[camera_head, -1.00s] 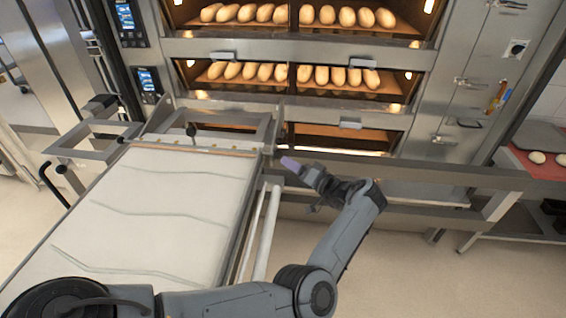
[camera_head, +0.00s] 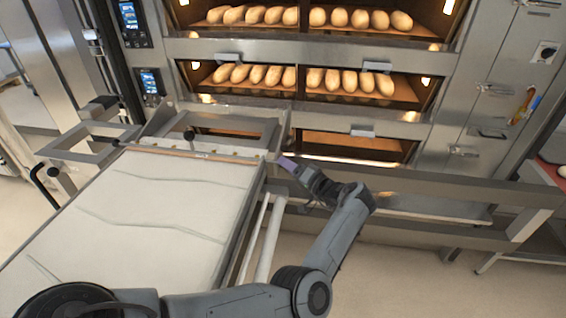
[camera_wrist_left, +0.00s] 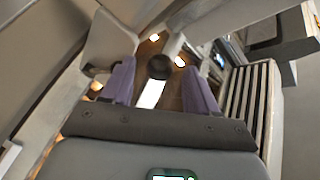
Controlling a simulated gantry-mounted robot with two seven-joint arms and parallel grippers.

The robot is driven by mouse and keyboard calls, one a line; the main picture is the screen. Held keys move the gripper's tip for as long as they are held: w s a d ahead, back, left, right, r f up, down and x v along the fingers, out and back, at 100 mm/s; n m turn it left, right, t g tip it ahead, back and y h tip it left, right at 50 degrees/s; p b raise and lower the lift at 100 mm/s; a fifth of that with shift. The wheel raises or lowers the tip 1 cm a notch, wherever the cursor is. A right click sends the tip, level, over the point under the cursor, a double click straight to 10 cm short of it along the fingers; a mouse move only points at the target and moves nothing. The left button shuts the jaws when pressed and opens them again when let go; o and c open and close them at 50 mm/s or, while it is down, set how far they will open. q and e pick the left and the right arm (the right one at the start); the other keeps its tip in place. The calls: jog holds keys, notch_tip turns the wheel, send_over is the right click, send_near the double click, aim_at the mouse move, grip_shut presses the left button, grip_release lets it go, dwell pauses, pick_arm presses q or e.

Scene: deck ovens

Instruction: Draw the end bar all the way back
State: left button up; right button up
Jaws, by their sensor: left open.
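The end bar (camera_head: 195,155) is a thin brownish bar lying across the far end of the pale cloth loader belt (camera_head: 150,205), in front of the oven. A short black knob (camera_head: 190,135) stands just beyond its middle. My left gripper (camera_head: 286,161) is beside the bar's right end, with its purple fingers towards it. In the left wrist view the two purple fingers (camera_wrist_left: 158,85) are apart. A dark round end (camera_wrist_left: 158,67) shows between and beyond them; I cannot tell if it belongs to the bar. My right gripper is not in view.
Deck ovens with loaves (camera_head: 345,82) stand behind the loader. A metal frame (camera_head: 230,128) rises at the loader's far end. A steel rail (camera_head: 420,185) runs to the right of my gripper. Pale rods (camera_head: 265,240) lie along the loader's right side.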

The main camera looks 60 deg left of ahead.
pick_arm(q)
jog(key=shift+x, duration=1.55)
jog(key=shift+c, duration=0.2)
grip_shut()
